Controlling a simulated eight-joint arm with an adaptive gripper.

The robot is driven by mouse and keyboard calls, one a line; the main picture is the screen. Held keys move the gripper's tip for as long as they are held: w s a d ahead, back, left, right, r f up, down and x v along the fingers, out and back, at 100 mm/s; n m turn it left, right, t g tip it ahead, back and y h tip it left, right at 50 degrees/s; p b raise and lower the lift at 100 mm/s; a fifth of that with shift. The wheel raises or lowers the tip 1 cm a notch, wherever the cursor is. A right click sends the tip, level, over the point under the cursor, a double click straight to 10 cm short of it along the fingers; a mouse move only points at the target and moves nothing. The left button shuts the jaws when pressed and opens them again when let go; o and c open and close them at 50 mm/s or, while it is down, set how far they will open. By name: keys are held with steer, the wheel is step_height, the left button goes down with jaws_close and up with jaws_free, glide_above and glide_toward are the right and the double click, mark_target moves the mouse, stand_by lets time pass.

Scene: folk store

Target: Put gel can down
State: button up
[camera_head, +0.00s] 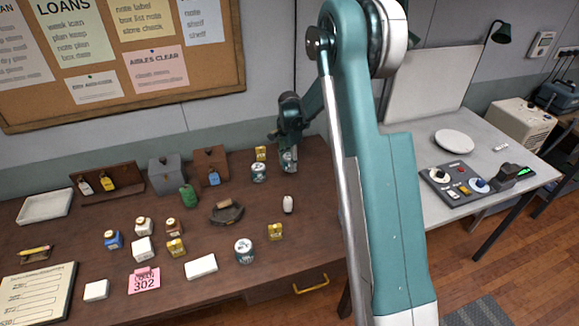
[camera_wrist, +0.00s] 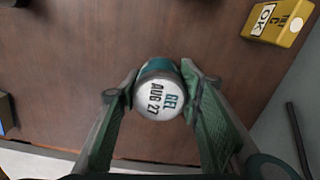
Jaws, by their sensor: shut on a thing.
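The gel can (camera_wrist: 159,98) has a white lid printed "GEL AUG 27" and a teal body. In the wrist view it sits between the two green fingers of my gripper (camera_wrist: 160,92), which is shut on its sides. In the head view my gripper (camera_head: 288,160) is low at the back right of the brown table (camera_head: 330,190), and the can between its fingers shows only in small part. I cannot tell whether the can's base touches the table.
A yellow box (camera_wrist: 277,20) lies near the can in the wrist view. A similar white and teal can (camera_head: 258,173) stands just left of my gripper. Another can (camera_head: 244,251) stands nearer the front edge. Bare wood lies between them.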

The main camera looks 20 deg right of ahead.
mark_target(289, 155)
steer(key=shift+f, duration=0.95)
steer(key=shift+f, duration=0.2)
steer(key=o, duration=1)
steer(key=shift+c, duration=0.2)
steer(key=shift+r, duration=0.2)
step_height(289, 155, up, 12)
